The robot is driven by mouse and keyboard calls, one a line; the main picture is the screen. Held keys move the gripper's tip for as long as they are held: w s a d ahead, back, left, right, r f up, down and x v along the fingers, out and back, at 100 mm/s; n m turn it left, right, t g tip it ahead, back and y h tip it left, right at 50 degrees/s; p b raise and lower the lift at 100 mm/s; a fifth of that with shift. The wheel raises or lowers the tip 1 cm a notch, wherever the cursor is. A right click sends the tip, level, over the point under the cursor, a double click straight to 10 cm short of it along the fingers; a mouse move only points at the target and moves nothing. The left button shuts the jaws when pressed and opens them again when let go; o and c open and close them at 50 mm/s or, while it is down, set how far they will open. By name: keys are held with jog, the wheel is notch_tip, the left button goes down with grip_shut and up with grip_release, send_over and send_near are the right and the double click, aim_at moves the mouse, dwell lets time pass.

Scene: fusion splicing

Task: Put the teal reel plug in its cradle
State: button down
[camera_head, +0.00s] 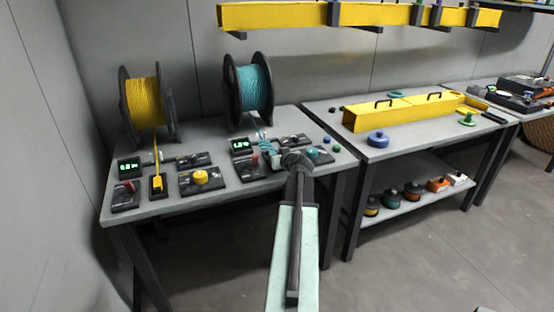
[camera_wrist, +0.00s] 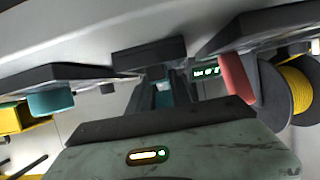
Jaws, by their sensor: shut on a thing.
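The teal reel (camera_head: 248,89) stands at the back of the left bench, and its teal strand runs down to the front. My gripper (camera_head: 284,157) is over the right-hand station of that bench, partly hidden by my wrist. Teal parts (camera_head: 267,147) show just left of it. In the wrist view my gripper (camera_wrist: 165,92) is shut on a teal piece (camera_wrist: 163,96), which looks like the teal reel plug. A dark block (camera_wrist: 148,56) is just beyond the jaws, perhaps the cradle. I cannot tell whether the plug touches it or is seated.
The yellow reel (camera_head: 145,104) stands to the left, with a yellow plug (camera_head: 157,184) upright in a dark holder. Close to my gripper are a red lever (camera_head: 255,161), a lit display (camera_head: 242,143) and a teal knob (camera_head: 312,153). A second bench (camera_head: 400,130) stands right.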

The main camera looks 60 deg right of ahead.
jog(key=shift+f+b, duration=0.25)
jog(key=shift+b, duration=0.05)
jog(key=c, duration=1.2)
grip_release()
jog(key=shift+a, duration=0.1)
jog(key=shift+o, duration=0.2)
jog(key=shift+r+p, duration=0.35)
jog(key=p+v, duration=0.4)
jog(key=v, duration=0.8)
